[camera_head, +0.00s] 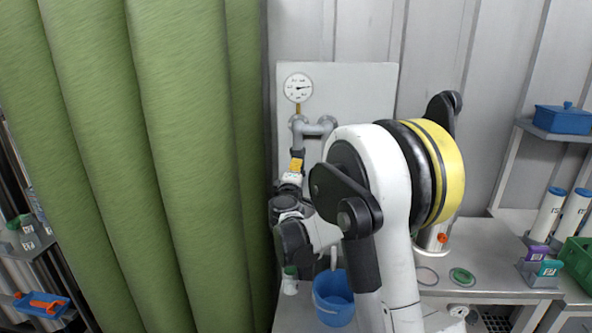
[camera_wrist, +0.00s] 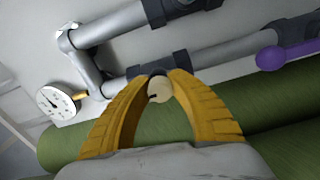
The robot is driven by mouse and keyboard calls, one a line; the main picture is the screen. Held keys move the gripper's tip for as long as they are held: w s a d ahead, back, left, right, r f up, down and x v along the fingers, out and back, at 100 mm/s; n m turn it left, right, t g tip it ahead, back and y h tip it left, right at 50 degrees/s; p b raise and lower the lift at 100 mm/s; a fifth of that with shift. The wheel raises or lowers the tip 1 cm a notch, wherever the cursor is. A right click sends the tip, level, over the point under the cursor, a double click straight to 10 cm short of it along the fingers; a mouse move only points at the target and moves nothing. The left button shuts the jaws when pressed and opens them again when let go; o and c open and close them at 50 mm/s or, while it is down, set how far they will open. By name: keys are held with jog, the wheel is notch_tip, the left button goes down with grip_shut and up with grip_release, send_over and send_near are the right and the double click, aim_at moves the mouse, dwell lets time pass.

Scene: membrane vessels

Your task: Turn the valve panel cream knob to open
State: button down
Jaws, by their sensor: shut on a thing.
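The cream knob (camera_wrist: 160,90) sits on a grey pipe of the valve panel and shows in the wrist view between my two yellow fingers. My gripper (camera_wrist: 162,82) is shut on the knob, with one finger on each side of it. In the head view my gripper (camera_head: 297,164) is in front of the panel (camera_head: 350,85), at the grey pipe; the knob is hidden there. The knob's marking or open position cannot be read.
A pressure gauge (camera_head: 298,88) stands above the pipes. A purple handle (camera_wrist: 271,60) sits on a pipe to the right in the wrist view. A blue bucket (camera_head: 333,297) is below my arm.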

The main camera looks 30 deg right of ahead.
jog(key=n, duration=0.4)
jog(key=shift+n, duration=0.3)
jog(key=n, duration=0.4)
jog(key=shift+n, duration=0.3)
jog(key=n, duration=0.4)
jog(key=shift+n, duration=2.2)
jog(key=c, duration=1.2)
grip_release()
jog(key=shift+o, duration=0.2)
